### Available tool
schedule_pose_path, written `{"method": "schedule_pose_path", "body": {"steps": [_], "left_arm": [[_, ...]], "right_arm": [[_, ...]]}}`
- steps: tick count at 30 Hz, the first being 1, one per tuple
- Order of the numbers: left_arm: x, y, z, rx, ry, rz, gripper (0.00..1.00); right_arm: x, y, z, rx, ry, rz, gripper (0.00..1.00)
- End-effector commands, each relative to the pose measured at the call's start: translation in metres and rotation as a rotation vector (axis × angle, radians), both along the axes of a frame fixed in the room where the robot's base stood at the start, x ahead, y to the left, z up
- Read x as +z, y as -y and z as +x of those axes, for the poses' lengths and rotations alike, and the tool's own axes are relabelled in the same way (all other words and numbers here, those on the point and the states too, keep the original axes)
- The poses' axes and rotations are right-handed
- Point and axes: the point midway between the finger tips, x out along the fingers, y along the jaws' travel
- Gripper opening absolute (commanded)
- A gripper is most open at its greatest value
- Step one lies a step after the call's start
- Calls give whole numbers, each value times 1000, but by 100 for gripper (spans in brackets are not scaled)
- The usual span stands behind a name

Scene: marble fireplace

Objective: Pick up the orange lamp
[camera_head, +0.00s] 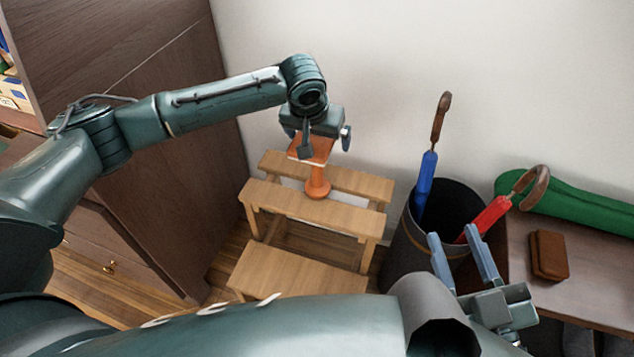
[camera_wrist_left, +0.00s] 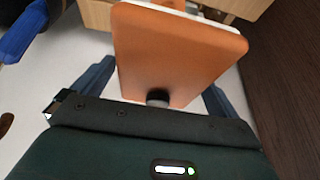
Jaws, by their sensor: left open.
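The orange lamp (camera_head: 318,184) stands upright on the upper step of a small wooden step stool in the head view. Its flat orange head fills the middle of the left wrist view (camera_wrist_left: 172,55), with a dark round knob near its lower edge. My left gripper (camera_head: 318,143) is open over the lamp's head from above. My right gripper (camera_head: 452,234) is open and empty, in front of the dark bin.
The wooden step stool (camera_head: 300,272) stands against the white wall. A dark bin (camera_head: 405,246) holds a blue umbrella (camera_head: 427,184) and a red umbrella (camera_head: 489,216). A brown wallet (camera_head: 549,254) and a green case (camera_head: 580,201) lie on the bench at right. A dark wooden cabinet (camera_head: 180,130) stands left.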

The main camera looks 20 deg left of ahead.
Motion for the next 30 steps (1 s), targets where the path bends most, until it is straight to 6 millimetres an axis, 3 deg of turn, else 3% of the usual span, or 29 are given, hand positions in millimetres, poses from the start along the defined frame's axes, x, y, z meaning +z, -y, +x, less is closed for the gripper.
{"method": "schedule_pose_path", "body": {"steps": [8,30], "left_arm": [[-4,0,2,0,1,-1,97],[-4,0,2,0,0,-1,36]], "right_arm": [[1,-1,0,4,-3,9,36],[1,-2,-1,5,-1,10,36]]}}
